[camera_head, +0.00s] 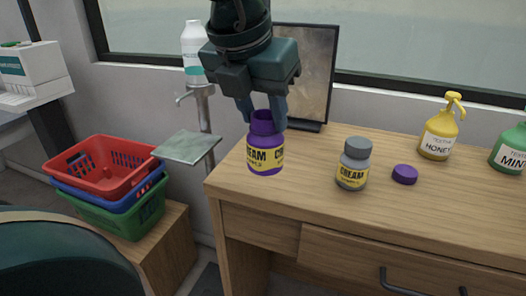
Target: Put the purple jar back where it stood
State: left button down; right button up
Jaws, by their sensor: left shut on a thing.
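The purple jar (265,160) has a yellow label reading CREAM and an open neck with no lid on it. My left gripper (264,112) comes down from above and is shut on the jar at its neck. The jar is upright over the left end of the wooden counter (310,205). I cannot tell whether its base touches the top. A purple lid (405,174) lies on the counter to the right. My right gripper is not in view.
A grey cream jar (353,165) with its lid on stands right of the purple jar. A yellow honey pump bottle (440,128) and a green mint bottle (511,148) stand farther right. A dark-framed panel (306,70) stands behind. Stacked baskets (100,165) are at the left.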

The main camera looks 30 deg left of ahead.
pick_arm(q)
jog(key=w+a+r+m+g+h+p, duration=0.1)
jog(key=w+a+r+m+h+p, duration=0.15)
jog(key=w+a+m+p, duration=0.5)
jog(key=w+f+m+b, duration=0.1)
jog(key=w+f+b, duration=0.1)
jog(key=f, duration=0.8)
jog(key=shift+w+d+f+h, duration=0.2)
jog(key=shift+w+f+h, duration=0.2)
jog(key=shift+w, duration=0.3)
jog(key=c, duration=1.3)
grip_release()
jog(key=shift+f+b, duration=0.1)
jog(key=shift+b, duration=0.3)
jog(key=shift+c, duration=0.2)
jog(key=o, duration=0.4)
jog(key=shift+o, duration=0.3)
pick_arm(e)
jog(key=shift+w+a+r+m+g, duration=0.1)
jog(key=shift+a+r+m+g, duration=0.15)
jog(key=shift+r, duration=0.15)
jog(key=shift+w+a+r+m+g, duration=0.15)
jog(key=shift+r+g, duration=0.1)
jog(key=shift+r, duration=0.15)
